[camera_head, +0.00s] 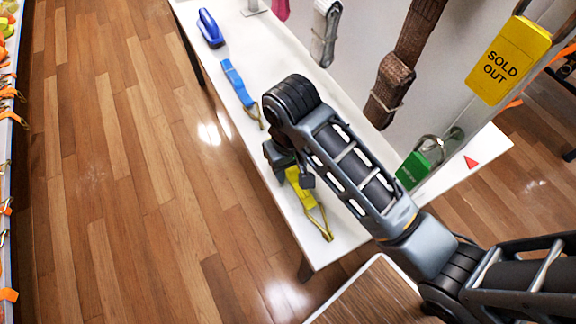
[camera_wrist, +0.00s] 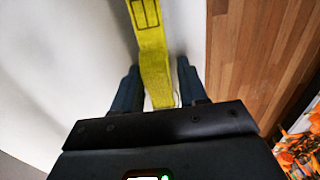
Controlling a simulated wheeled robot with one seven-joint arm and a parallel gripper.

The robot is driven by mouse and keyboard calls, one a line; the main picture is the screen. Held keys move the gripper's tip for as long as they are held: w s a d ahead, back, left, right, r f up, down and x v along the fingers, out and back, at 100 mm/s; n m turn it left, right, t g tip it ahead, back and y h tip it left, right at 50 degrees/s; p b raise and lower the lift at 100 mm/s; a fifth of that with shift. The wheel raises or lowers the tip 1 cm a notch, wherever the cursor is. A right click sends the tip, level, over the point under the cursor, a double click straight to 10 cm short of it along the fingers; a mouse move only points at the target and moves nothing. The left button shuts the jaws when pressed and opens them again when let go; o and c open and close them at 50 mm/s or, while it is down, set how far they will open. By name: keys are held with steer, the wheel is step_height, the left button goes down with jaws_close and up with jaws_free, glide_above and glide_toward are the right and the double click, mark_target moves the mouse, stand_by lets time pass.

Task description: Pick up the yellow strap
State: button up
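The yellow strap (camera_head: 300,194) lies on the white table (camera_head: 232,48) near its front end, with a hook or buckle end towards the front. My arm hides part of it in the head view. In the wrist view the yellow strap (camera_wrist: 152,52) runs upward between the two dark fingers of my gripper (camera_wrist: 158,68). The fingers are apart, with a gap on each side of the strap. My gripper is open. In the head view it is mostly hidden behind my arm, over the table beside the strap.
A blue strap (camera_head: 236,82) and a dark blue item (camera_head: 210,28) lie farther back on the table. Grey (camera_head: 325,32) and brown straps (camera_head: 391,84) hang on the wall. A green-tagged item (camera_head: 412,171) and a yellow SOLD OUT sign (camera_head: 508,60) are at the right.

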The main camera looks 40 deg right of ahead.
jaws_close()
stand_by(0.3)
